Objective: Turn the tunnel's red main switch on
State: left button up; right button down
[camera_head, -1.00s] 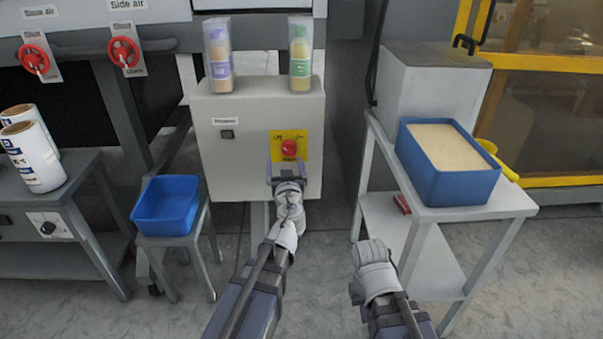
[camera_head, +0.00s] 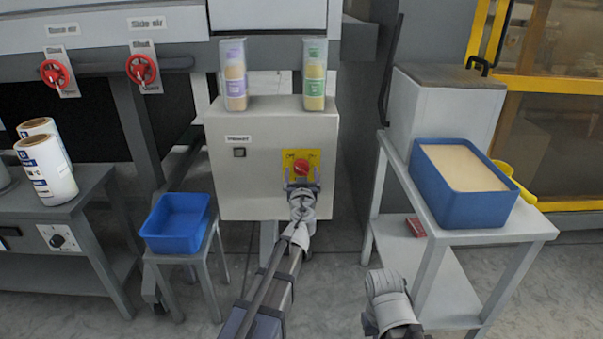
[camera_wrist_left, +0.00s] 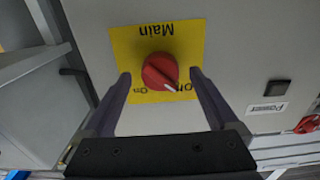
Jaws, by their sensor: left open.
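The red main switch (camera_head: 301,167) is a round knob on a yellow plate on the front of a grey cabinet (camera_head: 262,200). In the left wrist view the knob (camera_wrist_left: 160,70) has a white mark pointing to the lower right. My left gripper (camera_head: 302,186) is open just in front of and below the knob. In the wrist view its fingers stand on either side of the knob, with gaps showing. My right arm's end (camera_head: 388,298) is low at the right; its fingers are not clear.
Two bottles (camera_head: 235,75) (camera_head: 314,75) stand on the cabinet. A blue bin (camera_head: 177,245) is on a stool at left. A filled blue tub (camera_head: 470,214) is on the right-hand stand. Red valve wheels (camera_head: 55,74) (camera_head: 142,69) are at upper left.

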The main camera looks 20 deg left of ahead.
pick_arm(q)
jog(key=shift+w+a, duration=0.15)
jog(key=shift+w, duration=0.3)
jog(key=c, duration=1.4)
